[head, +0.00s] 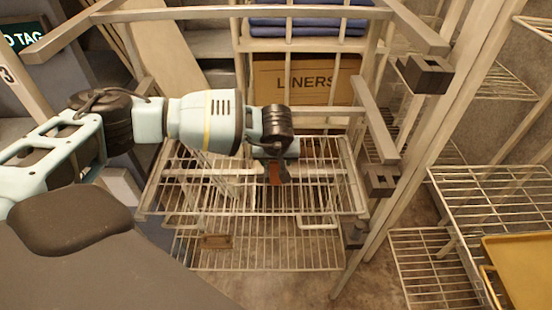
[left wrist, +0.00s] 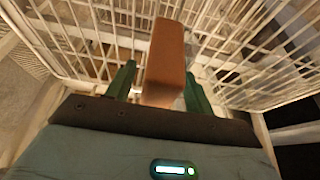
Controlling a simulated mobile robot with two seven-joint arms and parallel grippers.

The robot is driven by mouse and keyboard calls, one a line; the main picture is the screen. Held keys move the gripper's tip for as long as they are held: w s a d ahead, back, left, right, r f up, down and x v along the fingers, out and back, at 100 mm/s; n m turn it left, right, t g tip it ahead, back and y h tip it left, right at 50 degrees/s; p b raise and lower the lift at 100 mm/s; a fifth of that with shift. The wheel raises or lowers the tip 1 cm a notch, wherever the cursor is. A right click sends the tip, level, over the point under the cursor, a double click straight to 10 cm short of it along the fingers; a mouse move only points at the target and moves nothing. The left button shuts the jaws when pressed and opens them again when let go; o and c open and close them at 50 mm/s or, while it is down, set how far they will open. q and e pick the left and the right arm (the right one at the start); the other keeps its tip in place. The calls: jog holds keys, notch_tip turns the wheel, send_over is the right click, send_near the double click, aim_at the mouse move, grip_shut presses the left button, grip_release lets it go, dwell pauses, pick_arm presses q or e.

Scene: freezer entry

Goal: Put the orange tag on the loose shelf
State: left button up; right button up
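The orange tag (head: 274,172) is a small flat orange-brown piece at the tip of my left gripper (head: 272,168) in the head view. In the left wrist view the tag (left wrist: 166,55) sits between the two green fingers of my left gripper (left wrist: 160,85) and sticks out past their tips. The gripper looks shut on it, though a narrow gap seems to show at one side. A wire shelf (head: 330,208), which looks like the loose shelf, lies below the gripper inside the frame. I cannot tell whether the tag touches its wires. My right gripper is not in view.
A lower wire rack (head: 300,262) carries a small brown label (head: 215,241). Behind stand a LINERS box (head: 300,80) and folded blue cloths (head: 310,25). Metal posts (head: 400,180) edge the right side. A yellow tray (head: 522,268) lies on a right-hand wire shelf (head: 480,185).

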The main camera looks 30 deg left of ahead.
pick_arm(q)
jog(key=shift+d+r, duration=0.1)
jog(key=shift+r, duration=0.4)
jog(key=p+v, duration=0.1)
jog(key=v, duration=1)
jog(key=shift+r, duration=0.2)
jog(key=shift+s, duration=0.1)
